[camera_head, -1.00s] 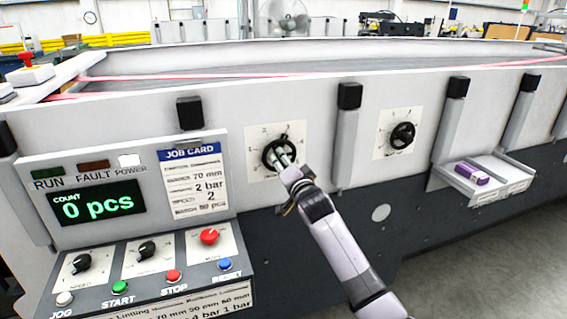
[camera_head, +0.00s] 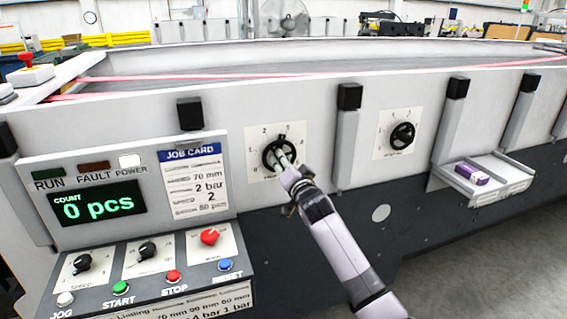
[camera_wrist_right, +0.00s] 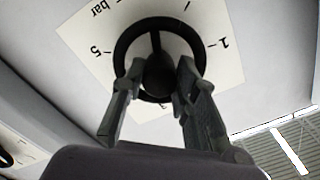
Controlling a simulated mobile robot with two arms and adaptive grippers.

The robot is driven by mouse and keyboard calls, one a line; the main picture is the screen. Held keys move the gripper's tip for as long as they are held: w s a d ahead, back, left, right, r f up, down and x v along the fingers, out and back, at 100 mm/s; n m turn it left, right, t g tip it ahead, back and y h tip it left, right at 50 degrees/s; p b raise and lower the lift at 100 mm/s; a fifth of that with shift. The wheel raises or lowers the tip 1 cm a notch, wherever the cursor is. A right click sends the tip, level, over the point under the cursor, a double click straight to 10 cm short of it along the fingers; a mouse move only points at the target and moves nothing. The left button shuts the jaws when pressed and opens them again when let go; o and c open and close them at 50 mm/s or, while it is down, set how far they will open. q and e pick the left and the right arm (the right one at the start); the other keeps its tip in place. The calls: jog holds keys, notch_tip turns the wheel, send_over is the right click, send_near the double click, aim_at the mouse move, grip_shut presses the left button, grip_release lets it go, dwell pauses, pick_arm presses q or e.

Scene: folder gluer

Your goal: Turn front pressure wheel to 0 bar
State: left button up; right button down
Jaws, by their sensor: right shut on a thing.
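The pressure wheel is a black round handwheel (camera_head: 267,155) on a white dial plate (camera_head: 256,136) on the machine's front panel. My right gripper (camera_head: 281,157) reaches it from below right and is shut on its middle. In the right wrist view, the black rim of the wheel (camera_wrist_right: 122,47) surrounds the fingers of my right gripper (camera_wrist_right: 160,82), which close on the dark hub. A dark spoke runs from hub to rim. The plate there reads "bar", "5" and "1", upside down. The fingers hide part of the dial. My left gripper is out of view.
A second black knob (camera_head: 402,135) is on a similar plate to the right. A control box with a count display (camera_head: 98,204), knobs and buttons stands at left. Posts (camera_head: 347,140) stick out beside the wheel. A small tray (camera_head: 503,178) holds a purple box.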

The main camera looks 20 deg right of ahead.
jog(key=n+p, duration=0.1)
jog(key=n, duration=1)
jog(key=n+p, duration=0.1)
jog(key=n, duration=0.2)
jog(key=shift+n, duration=0.3)
jog(key=n, duration=0.3)
jog(key=shift+d, duration=0.1)
jog(key=n+p, duration=0.1)
jog(key=n, duration=0.3)
jog(key=n+p, duration=0.1)
jog(key=n, duration=0.5)
jog(key=shift+n, duration=0.4)
jog(key=c, duration=1.2)
grip_release()
jog(key=shift+c, duration=0.2)
